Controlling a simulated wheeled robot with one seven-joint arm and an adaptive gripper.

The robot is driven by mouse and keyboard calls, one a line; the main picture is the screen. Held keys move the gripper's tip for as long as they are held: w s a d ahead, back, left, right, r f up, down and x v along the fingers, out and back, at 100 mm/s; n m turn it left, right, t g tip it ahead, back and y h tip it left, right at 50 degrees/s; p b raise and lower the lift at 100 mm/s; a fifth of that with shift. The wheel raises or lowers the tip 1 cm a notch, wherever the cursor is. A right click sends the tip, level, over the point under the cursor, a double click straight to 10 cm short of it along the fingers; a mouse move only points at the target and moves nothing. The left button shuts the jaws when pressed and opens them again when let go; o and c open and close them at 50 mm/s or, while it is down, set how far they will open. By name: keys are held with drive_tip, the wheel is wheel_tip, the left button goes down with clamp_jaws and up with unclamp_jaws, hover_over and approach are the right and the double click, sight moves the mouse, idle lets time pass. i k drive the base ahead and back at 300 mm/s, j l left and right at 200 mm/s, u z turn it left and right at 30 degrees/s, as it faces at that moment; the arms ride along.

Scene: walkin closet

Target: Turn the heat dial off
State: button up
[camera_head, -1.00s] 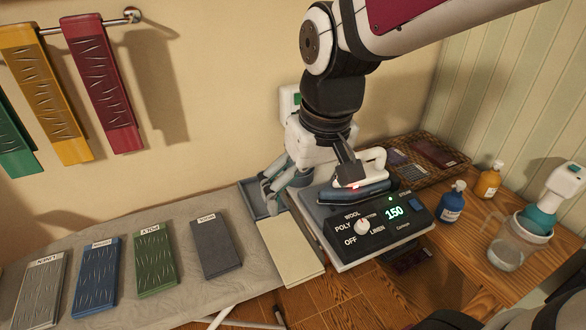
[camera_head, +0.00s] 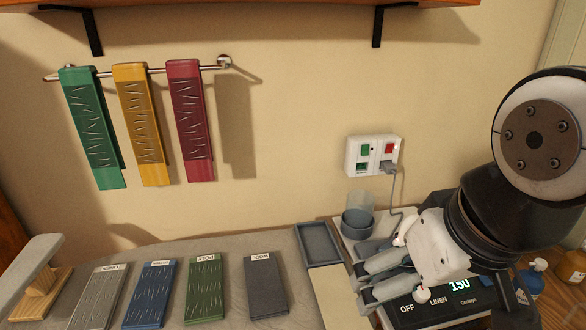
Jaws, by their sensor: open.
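The heat dial is a white knob (camera_head: 422,293) on the black control panel (camera_head: 440,306) at the lower right. The words OFF and LINEN show beside it, and a green display reads 150. The rest of the panel's lettering is covered by my arm or too small to read. My gripper (camera_head: 361,284) is open with nothing between its fingers. It is to the left of the dial, and its fingers point left. I cannot tell its height above the panel. The iron is hidden behind my arm.
An empty grey tray (camera_head: 318,243) and a grey cup (camera_head: 357,224) stand near the wall. A wall socket (camera_head: 373,156) has a plugged cord. Cloths lie on the ironing board (camera_head: 232,308).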

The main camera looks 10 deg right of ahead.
sight(422, 294)
drive_tip(key=z, duration=0.55)
drive_tip(key=k+z, duration=0.6)
